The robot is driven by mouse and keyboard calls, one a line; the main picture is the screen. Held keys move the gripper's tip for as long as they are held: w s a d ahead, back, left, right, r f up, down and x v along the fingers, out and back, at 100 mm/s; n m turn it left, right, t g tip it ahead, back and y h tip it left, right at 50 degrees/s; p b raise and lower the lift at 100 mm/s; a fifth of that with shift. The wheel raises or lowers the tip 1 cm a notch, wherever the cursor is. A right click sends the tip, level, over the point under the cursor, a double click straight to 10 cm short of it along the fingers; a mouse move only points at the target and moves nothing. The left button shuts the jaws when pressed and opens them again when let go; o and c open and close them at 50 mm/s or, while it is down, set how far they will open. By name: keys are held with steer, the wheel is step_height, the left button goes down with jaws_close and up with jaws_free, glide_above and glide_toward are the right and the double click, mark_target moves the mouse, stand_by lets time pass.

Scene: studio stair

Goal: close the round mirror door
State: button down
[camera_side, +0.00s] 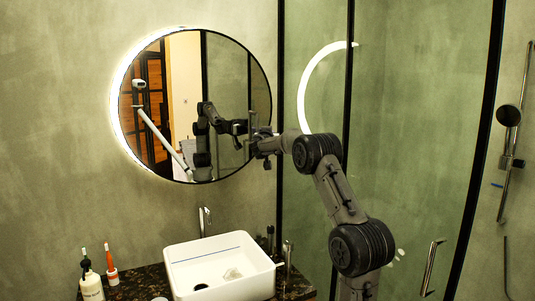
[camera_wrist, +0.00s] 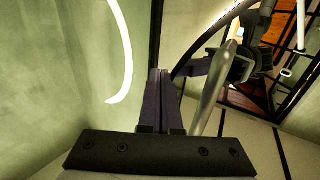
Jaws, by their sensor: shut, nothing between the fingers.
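The round mirror door (camera_side: 225,75) hangs on the wall above the basin, with a thin dark rim and a white glow along its left side. It also shows at upper right in the wrist view (camera_wrist: 250,85), reflecting my arm. A pale metal bar handle (camera_wrist: 212,95) stands in front of the mirror's rim, just right of my fingers. My gripper (camera_side: 254,143) is at the mirror's lower right edge. In the wrist view its fingers (camera_wrist: 158,75) are shut and empty, beside the handle. I cannot tell whether they touch the door or how far it stands ajar.
A white basin (camera_side: 205,249) with a tap (camera_side: 204,220) sits on a dark counter below.

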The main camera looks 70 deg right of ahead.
steer(key=shift+w+d, duration=0.3)
steer(key=shift+d, duration=0.1)
steer(key=s+a, duration=1)
stand_by(0.4)
steer(key=shift+w, duration=0.1)
